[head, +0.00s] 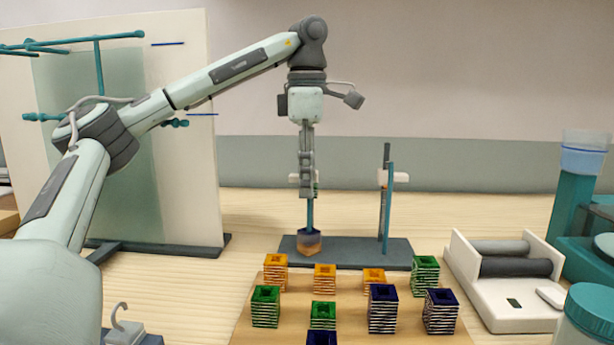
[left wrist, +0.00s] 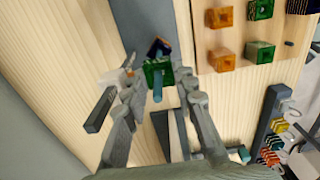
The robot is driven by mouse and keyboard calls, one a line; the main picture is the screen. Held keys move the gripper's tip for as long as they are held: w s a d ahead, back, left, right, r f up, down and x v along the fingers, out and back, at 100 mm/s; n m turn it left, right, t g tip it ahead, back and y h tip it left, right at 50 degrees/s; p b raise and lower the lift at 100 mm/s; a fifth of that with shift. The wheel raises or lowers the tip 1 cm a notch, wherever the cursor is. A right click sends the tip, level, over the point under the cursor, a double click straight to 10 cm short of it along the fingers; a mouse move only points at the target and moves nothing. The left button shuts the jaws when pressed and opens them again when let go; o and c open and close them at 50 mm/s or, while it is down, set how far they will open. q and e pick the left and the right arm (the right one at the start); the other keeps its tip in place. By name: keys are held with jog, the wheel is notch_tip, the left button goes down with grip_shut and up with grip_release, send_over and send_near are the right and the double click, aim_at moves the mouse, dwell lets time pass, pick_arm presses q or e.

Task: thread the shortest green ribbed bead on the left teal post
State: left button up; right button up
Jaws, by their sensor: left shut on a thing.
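My left gripper (head: 308,190) points straight down over the left teal post (head: 310,214). It is shut on a green bead (left wrist: 158,74), which shows between the fingertips (left wrist: 160,82) in the left wrist view; in the head view the fingers mostly hide it. The teal post (left wrist: 157,94) sticks out of the bead toward the wrist camera, so the bead appears to be around the post's upper part. My right gripper is not in view.
The dark base (head: 360,254) also carries a right teal post (head: 389,215) beside a dark upright with a white bracket (head: 398,177). A wooden board (head: 250,331) in front bears several orange, green and navy ribbed beads. A white roller tray (head: 505,318) stands right; a panel (head: 182,130) stands left.

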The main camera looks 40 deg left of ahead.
pick_arm(q)
jog(key=shift+s+f, duration=0.1)
jog(key=shift+f, duration=0.4)
jog(key=o, duration=1.1)
jog(key=shift+d+r, duration=0.15)
jog(key=shift+r, duration=4)
